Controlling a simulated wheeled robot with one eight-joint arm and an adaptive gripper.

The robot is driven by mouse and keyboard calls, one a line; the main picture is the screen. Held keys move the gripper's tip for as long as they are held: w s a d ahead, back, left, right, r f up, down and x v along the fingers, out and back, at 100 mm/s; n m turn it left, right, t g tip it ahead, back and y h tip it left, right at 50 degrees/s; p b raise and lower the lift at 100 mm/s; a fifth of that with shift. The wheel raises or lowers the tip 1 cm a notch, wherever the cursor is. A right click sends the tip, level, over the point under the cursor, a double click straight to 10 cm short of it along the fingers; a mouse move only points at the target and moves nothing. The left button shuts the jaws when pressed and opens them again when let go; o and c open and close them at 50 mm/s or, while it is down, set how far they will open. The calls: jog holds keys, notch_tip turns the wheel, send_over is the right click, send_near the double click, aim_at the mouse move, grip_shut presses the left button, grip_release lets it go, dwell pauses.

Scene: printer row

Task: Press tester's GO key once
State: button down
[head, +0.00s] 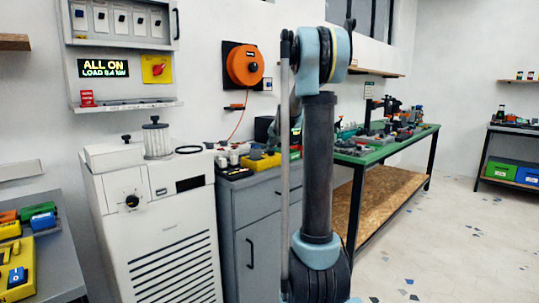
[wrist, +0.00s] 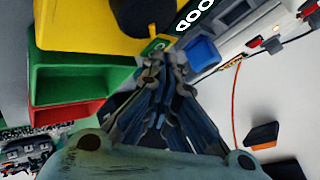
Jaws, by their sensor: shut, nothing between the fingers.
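The yellow tester (wrist: 105,22) fills the upper left of the wrist view, with a black round knob (wrist: 148,14) and a dark strip showing figures (wrist: 195,14). A small green key (wrist: 154,46) with a pale mark sits at its lower edge; its lettering is too small to read. My gripper (wrist: 155,62) is shut and empty, its tips just below the green key in the picture. I cannot tell whether they touch it. In the head view a yellow body (head: 262,162) stands on the grey cabinet, partly behind my arm; my gripper is largely hidden there.
A red bin (wrist: 68,80) and green bin lie left of my gripper in the wrist view; a blue block (wrist: 202,53) is close on the right. A red cord hangs to an orange-black tool (wrist: 262,133). A white machine (head: 155,215) stands left of the cabinet (head: 250,225).

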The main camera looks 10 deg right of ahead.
jog(key=shift+r, duration=0.75)
notch_tip(320, 180, up, 5)
jog(key=shift+r, duration=0.1)
dwell(0.6)
jog(key=shift+s, duration=0.1)
dwell(0.4)
